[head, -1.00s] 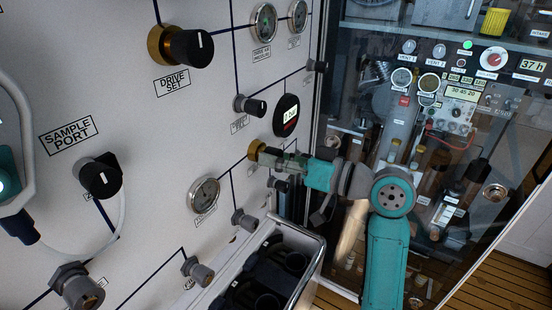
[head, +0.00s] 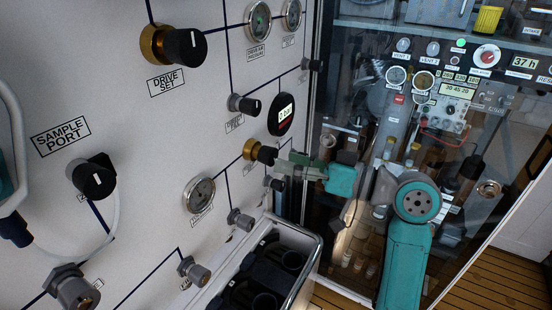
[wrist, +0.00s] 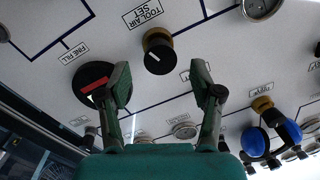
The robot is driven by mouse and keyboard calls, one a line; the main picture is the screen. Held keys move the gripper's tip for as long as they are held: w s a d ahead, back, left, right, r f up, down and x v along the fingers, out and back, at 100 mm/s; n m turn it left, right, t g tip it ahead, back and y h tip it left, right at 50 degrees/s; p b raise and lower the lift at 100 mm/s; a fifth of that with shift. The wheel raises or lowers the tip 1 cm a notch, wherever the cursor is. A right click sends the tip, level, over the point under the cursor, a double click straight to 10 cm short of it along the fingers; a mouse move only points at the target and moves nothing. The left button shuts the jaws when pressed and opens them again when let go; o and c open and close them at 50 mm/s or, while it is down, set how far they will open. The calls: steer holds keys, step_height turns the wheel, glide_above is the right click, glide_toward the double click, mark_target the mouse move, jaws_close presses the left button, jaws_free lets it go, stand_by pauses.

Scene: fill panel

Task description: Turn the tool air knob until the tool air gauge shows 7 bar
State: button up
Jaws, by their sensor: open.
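The tool air knob (head: 260,151), a black cap on a brass collar, stands on the white panel. In the wrist view the knob (wrist: 158,50) has a white mark and a "TOOL AIR SET" label beside it. My gripper (head: 297,164) is open, just right of the knob. In the wrist view my gripper (wrist: 160,85) has its fingers spread with nothing between them, and the knob shows beyond the tips. A round dial gauge (head: 200,193) sits lower left of the knob; its label and needle are too small to read, so I cannot confirm it is the tool air gauge.
The drive set knob (head: 186,45), small knobs and a sample port (head: 95,176) share the panel. An open-topped bin (head: 268,270) stands below. A glass-fronted cabinet (head: 440,130) is at right.

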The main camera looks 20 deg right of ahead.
steer(key=v, duration=0.7)
steer(key=shift+s+f, duration=0.1)
stand_by(2.7)
